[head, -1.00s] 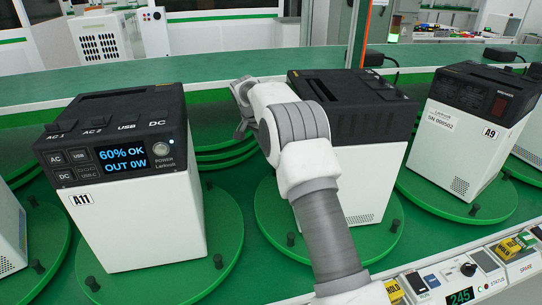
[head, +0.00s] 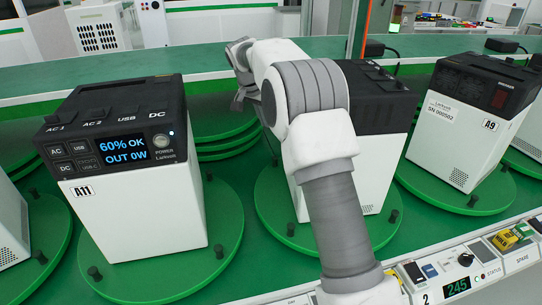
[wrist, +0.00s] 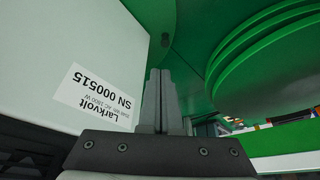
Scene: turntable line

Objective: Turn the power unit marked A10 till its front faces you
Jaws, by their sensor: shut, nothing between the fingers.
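The middle power unit (head: 385,150), a white box with a black top, stands on a green turntable (head: 275,215) between the units marked A11 and A9. My arm covers much of it, and no A10 mark or front screen shows. A vent grille shows low on its visible side. My gripper (head: 237,106) is at the far left of this unit. In the wrist view my gripper (wrist: 160,75) is shut and empty, beside a white unit wall (wrist: 95,45) with an upside-down label reading Larkvolt SN 000515. I cannot tell whether the fingers touch that wall.
The A11 unit (head: 140,215) stands at left, its lit screen facing me. The A9 unit (head: 465,140) stands at right, its serial label showing. A control panel (head: 470,270) runs along the near right edge. A green ledge (head: 205,75) runs behind the units.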

